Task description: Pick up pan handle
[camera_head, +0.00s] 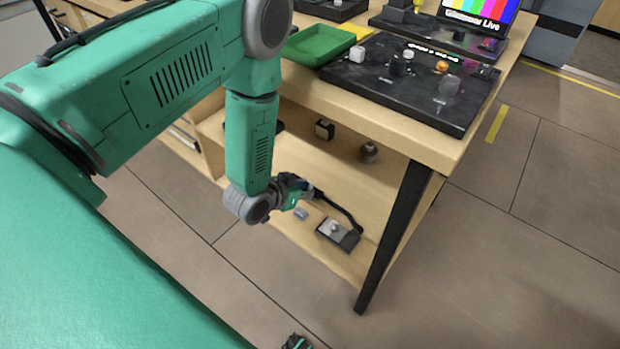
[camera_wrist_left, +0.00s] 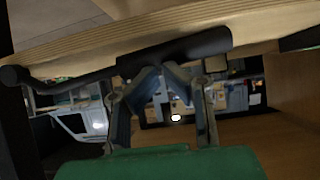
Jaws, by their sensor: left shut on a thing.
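The black pan handle shows in the head view (camera_head: 343,213) as a thin dark bar at the lower shelf of the wooden table. In the left wrist view, its thick black grip (camera_wrist_left: 190,50) lies across the picture, and a thinner rod runs left to a round knob. My left gripper (camera_head: 301,188) reaches down in front of the shelf and is shut on the pan handle. In the left wrist view, the gripper's fingers (camera_wrist_left: 160,70) meet at the thick grip. A small dark and green part at the bottom edge of the head view may be my right gripper; its jaws cannot be made out.
On the shelf stand a grey-and-black box (camera_head: 338,233), a small dark cube (camera_head: 324,129) and a round brownish thing (camera_head: 369,152). A black table leg (camera_head: 395,235) stands right of the gripper. The tabletop above holds a green tray (camera_head: 318,45) and a black panel (camera_head: 400,95).

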